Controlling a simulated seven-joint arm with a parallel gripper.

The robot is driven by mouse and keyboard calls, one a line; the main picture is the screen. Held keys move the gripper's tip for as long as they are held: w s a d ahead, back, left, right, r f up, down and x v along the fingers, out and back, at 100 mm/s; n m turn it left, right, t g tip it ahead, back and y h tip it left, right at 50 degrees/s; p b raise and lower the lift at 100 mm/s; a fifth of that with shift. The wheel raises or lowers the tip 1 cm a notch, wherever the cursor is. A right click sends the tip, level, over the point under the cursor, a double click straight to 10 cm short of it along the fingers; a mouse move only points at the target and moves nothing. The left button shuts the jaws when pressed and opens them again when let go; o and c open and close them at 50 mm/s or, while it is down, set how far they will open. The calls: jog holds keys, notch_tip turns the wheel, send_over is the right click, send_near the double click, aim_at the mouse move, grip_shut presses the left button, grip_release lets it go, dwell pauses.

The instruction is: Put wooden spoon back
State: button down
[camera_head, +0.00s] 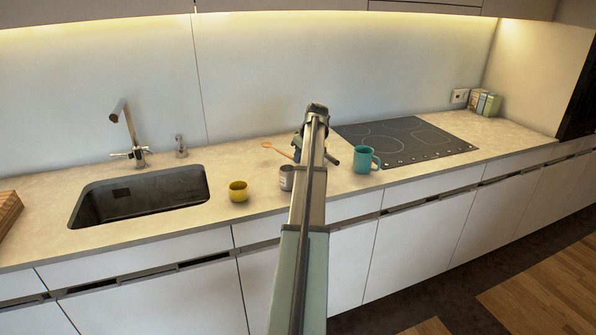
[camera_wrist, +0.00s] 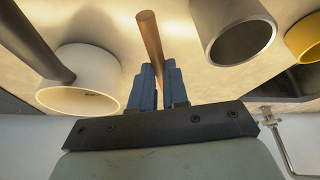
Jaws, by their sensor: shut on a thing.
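The wooden spoon shows in the head view (camera_head: 279,149) with its bowl end to the left, its handle running behind my arm. In the wrist view, my gripper (camera_wrist: 160,75) is shut on the handle of the wooden spoon (camera_wrist: 149,35) with its blue fingers. A white round container (camera_wrist: 82,85) is left of the fingers in the wrist view, with a dark rod reaching across its rim. My arm hides the container in the head view. Whether the spoon touches the counter is unclear.
A grey cup (camera_head: 287,177) and a yellow cup (camera_head: 238,191) stand left of my arm; a teal mug (camera_head: 366,159) stands to the right. The sink (camera_head: 140,195) is at left and the cooktop (camera_head: 405,140) at right. Counter behind the yellow cup is clear.

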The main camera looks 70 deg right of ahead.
jog(key=shift+f, duration=3.1)
jog(key=c, duration=1.1)
grip_release()
jog(key=v, duration=1.2)
jog(key=shift+w, duration=0.1)
